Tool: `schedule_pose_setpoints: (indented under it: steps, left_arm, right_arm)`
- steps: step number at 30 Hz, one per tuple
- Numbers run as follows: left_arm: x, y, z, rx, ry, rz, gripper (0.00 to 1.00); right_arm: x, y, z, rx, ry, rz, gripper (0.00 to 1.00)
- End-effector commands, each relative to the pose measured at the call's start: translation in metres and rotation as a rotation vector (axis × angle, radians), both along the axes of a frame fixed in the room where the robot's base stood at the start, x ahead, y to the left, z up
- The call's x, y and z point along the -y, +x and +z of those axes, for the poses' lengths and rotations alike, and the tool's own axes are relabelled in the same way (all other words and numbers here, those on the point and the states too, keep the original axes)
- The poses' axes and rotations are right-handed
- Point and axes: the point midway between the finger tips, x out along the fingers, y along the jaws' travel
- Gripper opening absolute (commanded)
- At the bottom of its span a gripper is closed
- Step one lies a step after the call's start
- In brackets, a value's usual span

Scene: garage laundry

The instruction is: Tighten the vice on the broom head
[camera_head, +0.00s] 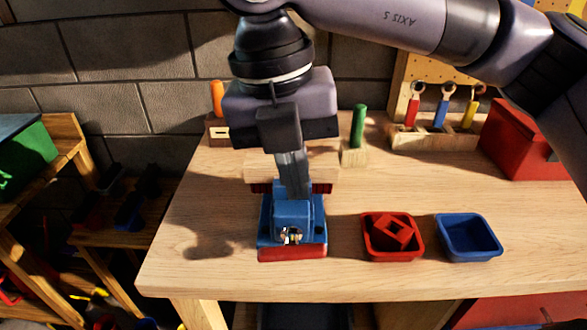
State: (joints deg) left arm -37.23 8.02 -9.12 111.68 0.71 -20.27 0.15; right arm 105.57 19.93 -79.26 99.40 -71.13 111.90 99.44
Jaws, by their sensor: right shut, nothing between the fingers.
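The blue vice (293,212) stands on a red base near the front of the wooden workbench (210,195). A metal part, perhaps its screw, shows at its front. The broom head (256,172), a pale wooden block with dark red bristles below, lies across behind the vice body. Its middle is hidden by my right gripper (295,192), which points down over the vice with its fingers shut and nothing between them. The fingertips are at the top of the vice; I cannot tell if they touch it. My left gripper is not in view.
A red tray (368,243) holding a red block (394,231) and an empty blue tray (468,238) stand to the right. Behind are a green-handled tool (358,126), a tool rack (432,135) and a red toolbox (520,138). The bench's left front is clear.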

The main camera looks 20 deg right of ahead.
Motion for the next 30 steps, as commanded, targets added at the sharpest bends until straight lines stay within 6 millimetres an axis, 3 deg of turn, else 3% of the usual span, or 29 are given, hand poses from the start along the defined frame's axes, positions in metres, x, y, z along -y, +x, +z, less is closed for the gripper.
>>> schedule_pose_setpoints:
  steps: [9,15,21,30]
  left_arm:
    - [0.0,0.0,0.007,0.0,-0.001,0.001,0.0]
    - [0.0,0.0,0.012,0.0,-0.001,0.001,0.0]
    - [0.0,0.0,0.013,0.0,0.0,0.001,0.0]
    - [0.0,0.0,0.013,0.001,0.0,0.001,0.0]
  right_arm:
    - [0.011,-0.003,-0.068,-0.005,0.0,0.001,0.0]
    - [0.015,-0.005,-0.097,-0.004,0.001,0.001,0.0]
    - [0.016,-0.005,-0.109,-0.003,0.003,0.002,0.0]
    - [0.016,-0.005,-0.11,-0.002,0.003,0.002,0.0]
